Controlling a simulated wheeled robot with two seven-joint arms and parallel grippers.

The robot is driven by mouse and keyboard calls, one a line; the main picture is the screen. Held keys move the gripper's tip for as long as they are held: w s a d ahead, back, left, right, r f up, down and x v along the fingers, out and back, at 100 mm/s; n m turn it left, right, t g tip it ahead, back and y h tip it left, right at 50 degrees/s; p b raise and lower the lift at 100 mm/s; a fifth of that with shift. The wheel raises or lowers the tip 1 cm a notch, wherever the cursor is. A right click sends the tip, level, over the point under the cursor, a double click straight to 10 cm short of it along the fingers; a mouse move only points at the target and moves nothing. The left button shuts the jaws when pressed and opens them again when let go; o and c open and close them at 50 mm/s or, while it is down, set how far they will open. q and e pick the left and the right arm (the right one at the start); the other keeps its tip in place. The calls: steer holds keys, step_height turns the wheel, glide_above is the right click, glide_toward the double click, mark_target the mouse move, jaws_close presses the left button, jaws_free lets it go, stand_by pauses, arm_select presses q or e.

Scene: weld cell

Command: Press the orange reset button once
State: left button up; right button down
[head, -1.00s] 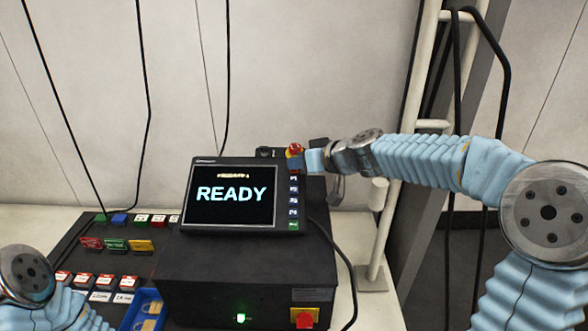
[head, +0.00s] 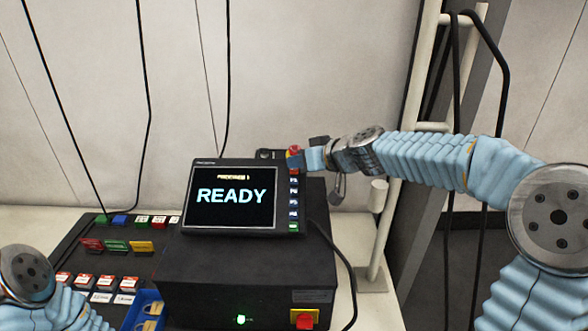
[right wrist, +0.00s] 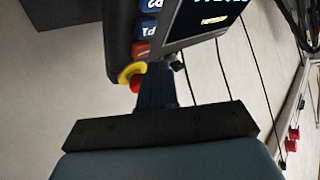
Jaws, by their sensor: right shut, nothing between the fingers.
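The control panel (head: 188,225) shows READY on its screen, with a short yellow line above it, too small to read surely. A column of small keys runs down its right edge. The top one is an orange-red key (head: 294,172), also in the right wrist view (right wrist: 141,48) beside blue keys; its label is unreadable. My right gripper (head: 308,158) is shut and empty at the panel's upper right corner, close to that key. In the right wrist view its dark fingers (right wrist: 154,84) point toward the panel edge; contact cannot be told. My left gripper is outside the view.
A red mushroom button with yellow collar (head: 293,151) sits right by my right fingers, also in the wrist view (right wrist: 132,77). A red switch (head: 304,320) is on the box front. A keypad board (head: 75,262) and blue bin (head: 143,312) lie left. A pale post (head: 376,235) stands right.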

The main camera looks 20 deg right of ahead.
steer(key=shift+r, duration=0.15)
steer(key=r+p, duration=0.1)
steer(key=s+r, duration=0.1)
steer(key=s+r+p, duration=0.1)
steer(key=r, duration=0.1)
steer(key=shift+s+a+r+p, duration=0.1)
steer(key=shift+a+p, duration=0.2)
steer(key=shift+a, duration=0.1)
stand_by(0.5)
